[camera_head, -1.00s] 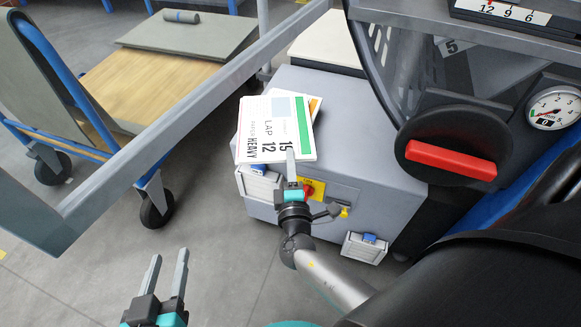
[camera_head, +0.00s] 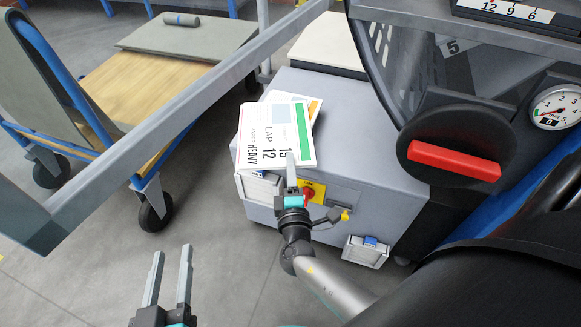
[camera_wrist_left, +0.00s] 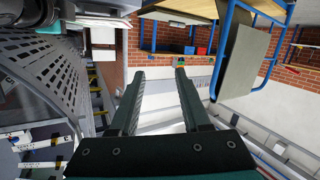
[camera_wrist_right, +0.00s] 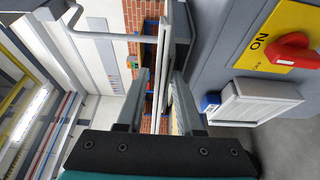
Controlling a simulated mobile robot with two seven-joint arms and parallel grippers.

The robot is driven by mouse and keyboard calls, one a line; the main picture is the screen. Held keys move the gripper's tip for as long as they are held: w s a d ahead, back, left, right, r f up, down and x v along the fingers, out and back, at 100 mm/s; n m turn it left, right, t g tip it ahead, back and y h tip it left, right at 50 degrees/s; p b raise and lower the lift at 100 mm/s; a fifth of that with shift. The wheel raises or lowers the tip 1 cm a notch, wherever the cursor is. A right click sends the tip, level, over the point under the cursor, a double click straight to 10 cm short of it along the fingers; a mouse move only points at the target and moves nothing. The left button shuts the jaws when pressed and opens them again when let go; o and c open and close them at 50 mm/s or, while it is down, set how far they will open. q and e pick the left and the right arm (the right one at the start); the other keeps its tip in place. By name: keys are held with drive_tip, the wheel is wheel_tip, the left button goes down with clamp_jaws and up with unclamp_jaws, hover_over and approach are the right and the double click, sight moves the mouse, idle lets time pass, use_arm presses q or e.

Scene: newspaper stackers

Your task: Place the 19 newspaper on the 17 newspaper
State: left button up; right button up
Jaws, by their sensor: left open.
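A white newspaper (camera_head: 268,130) with a green strip lies on the grey cabinet in the head view. Its print reads HEAVY, LAP, 12 and what looks like 15 or 19. An orange-edged sheet (camera_head: 315,107) shows from beneath it; its number is hidden. My right gripper (camera_head: 291,172) is at the newspaper's near edge, one finger over its top. In the right wrist view a thin pale slab (camera_wrist_right: 163,60) stands between the fingers; whether they press on it is unclear. My left gripper (camera_head: 170,275) is open and empty, low over the floor at left. I cannot pick out the 17 newspaper.
The grey cabinet (camera_head: 375,150) has a red knob on a yellow plate (camera_head: 309,192) close to my right gripper. A grey rail (camera_head: 180,115) crosses at left. A wheeled cart (camera_head: 120,95) stands behind it. A machine with a red handle (camera_head: 455,160) is at right.

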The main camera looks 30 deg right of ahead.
drive_tip(key=shift+o, duration=0.4)
drive_tip(key=s+a+f+m+g+y+p, duration=0.1)
drive_tip(key=s+a+f+m+g+y, duration=0.1)
drive_tip(key=s+a+m+g, duration=0.3)
drive_tip(key=s+a+f+m+g+y+p, duration=0.1)
drive_tip(key=s+f+m+y, duration=0.1)
drive_tip(key=s, duration=0.6)
use_arm(q)
drive_tip(key=a+f+g+y, duration=0.2)
drive_tip(key=a+g, duration=0.1)
drive_tip(key=shift+a+g, duration=0.1)
drive_tip(key=shift+g, duration=0.2)
use_arm(e)
drive_tip(key=a+r+m+t+y, duration=0.1)
drive_tip(key=a+r+m+y, duration=0.2)
drive_tip(key=a+r+y, duration=0.5)
wheel_tip(320, 180, up, 3)
drive_tip(key=shift+w+a+f, duration=0.2)
drive_tip(key=shift+a, duration=0.8)
